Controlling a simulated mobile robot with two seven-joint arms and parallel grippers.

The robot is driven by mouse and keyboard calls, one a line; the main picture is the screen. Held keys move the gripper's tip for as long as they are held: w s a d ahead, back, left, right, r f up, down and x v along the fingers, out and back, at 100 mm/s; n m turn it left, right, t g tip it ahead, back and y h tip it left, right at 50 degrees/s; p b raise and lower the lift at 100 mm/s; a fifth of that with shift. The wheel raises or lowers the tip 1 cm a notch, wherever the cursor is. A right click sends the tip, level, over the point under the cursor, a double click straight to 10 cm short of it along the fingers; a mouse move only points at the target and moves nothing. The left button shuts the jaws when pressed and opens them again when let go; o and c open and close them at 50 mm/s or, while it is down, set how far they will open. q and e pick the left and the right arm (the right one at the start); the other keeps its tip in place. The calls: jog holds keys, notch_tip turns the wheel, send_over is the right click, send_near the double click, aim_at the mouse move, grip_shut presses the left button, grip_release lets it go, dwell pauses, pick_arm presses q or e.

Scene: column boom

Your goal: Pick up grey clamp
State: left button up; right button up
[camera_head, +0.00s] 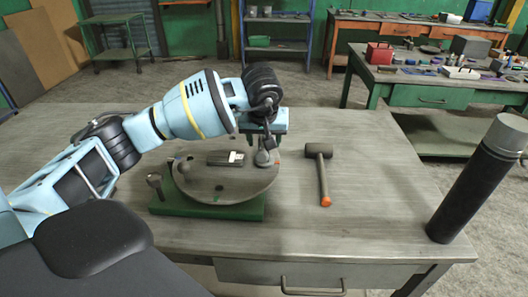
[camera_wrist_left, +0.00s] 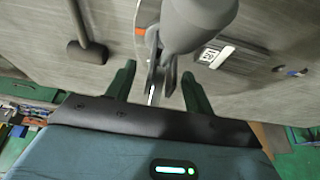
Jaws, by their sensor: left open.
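The grey clamp (camera_head: 264,158) is on the right part of a round grey disc (camera_head: 222,193) with a green base, on the workbench. My left gripper (camera_head: 264,141) is directly above the clamp, pointing down. In the left wrist view the open green fingers (camera_wrist_left: 158,72) have the clamp's narrow jaw end between them. The clamp's thick grey body (camera_wrist_left: 196,20) extends to the top edge there. A gap shows on both sides of it. I cannot tell how far the fingers reach down around it. My right gripper is not in view.
A dark block with a white label (camera_head: 236,158) lies on the disc left of the clamp. A mallet with an orange-ended handle (camera_head: 323,180) lies right of the disc. A green-framed bench (camera_head: 420,95) stands behind.

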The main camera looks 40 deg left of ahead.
pick_arm(q)
jog(key=c, duration=1.1)
jog(key=shift+r, duration=0.1)
jog(key=shift+r, duration=0.25)
jog(key=r, duration=0.3)
jog(key=shift+s, duration=0.2)
jog(key=s, duration=0.5)
jog(key=s+r+b, duration=0.1)
jog(key=s, duration=0.4)
jog(key=s+d, duration=0.1)
jog(key=s, duration=0.4)
jog(key=shift+s+r, duration=0.2)
jog(key=shift+s, duration=0.1)
